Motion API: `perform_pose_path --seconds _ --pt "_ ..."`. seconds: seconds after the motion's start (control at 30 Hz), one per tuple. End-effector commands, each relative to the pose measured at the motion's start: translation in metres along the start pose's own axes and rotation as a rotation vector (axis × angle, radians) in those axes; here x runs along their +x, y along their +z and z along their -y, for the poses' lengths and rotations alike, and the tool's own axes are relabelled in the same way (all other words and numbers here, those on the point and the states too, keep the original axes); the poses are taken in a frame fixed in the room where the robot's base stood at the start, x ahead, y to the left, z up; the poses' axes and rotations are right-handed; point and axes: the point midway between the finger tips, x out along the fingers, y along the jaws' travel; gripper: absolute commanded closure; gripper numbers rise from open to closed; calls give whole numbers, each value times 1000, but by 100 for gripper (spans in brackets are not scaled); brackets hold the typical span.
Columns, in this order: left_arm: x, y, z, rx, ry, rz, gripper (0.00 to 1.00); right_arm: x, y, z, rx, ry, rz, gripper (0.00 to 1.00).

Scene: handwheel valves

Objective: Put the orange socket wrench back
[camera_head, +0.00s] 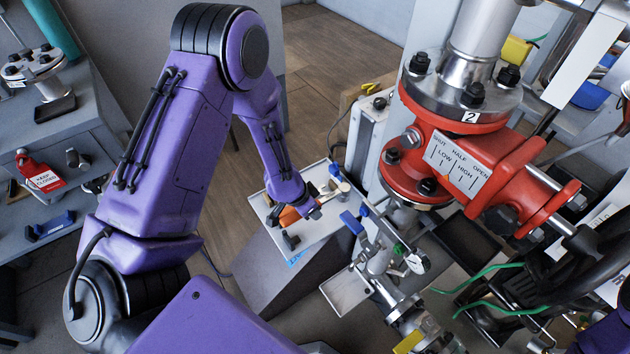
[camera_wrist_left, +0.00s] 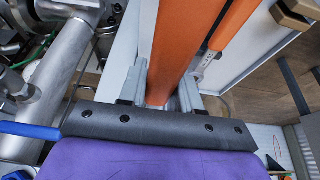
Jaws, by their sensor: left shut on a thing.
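My left gripper (camera_head: 308,212) reaches down over a pale tray in the middle of the head view. An orange tool (camera_head: 289,216) shows beside it there, partly covered by the gripper and arm. In the left wrist view, my left gripper (camera_wrist_left: 165,90) is shut on a wide orange handle, the orange socket wrench (camera_wrist_left: 183,40), which runs up out of the picture. Its socket end cannot be made out. A second, narrower orange piece (camera_wrist_left: 235,22) with a silver end lies to the right of it. My right gripper is not in view.
The pale tray (camera_head: 329,222) holds other small tools. A red valve (camera_head: 455,150) on a thick pipe, with a SHUT/HALF/OPEN plate, stands to the right. Smaller pipework with a gauge (camera_head: 415,262) is close right of the tray. A grey bench (camera_head: 75,135) stands at left.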

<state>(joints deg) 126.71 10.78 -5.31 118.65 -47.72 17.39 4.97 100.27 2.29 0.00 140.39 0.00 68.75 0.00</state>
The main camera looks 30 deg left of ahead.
Motion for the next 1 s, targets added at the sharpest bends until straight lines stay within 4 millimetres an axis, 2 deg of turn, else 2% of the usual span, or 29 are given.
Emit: perform_pose_path --seconds 0.23,0.3,0.6,0.8,1.0 --pt "-6 -2 0 1 -2 1 100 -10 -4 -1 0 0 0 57" --pt "8 4 0 1 -2 1 100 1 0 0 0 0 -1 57" --pt "48 20 0 0 -3 1 100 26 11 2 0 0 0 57" --pt "61 25 0 1 -3 -1 100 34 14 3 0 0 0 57" --pt "63 26 0 1 -3 -1 100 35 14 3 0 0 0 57"
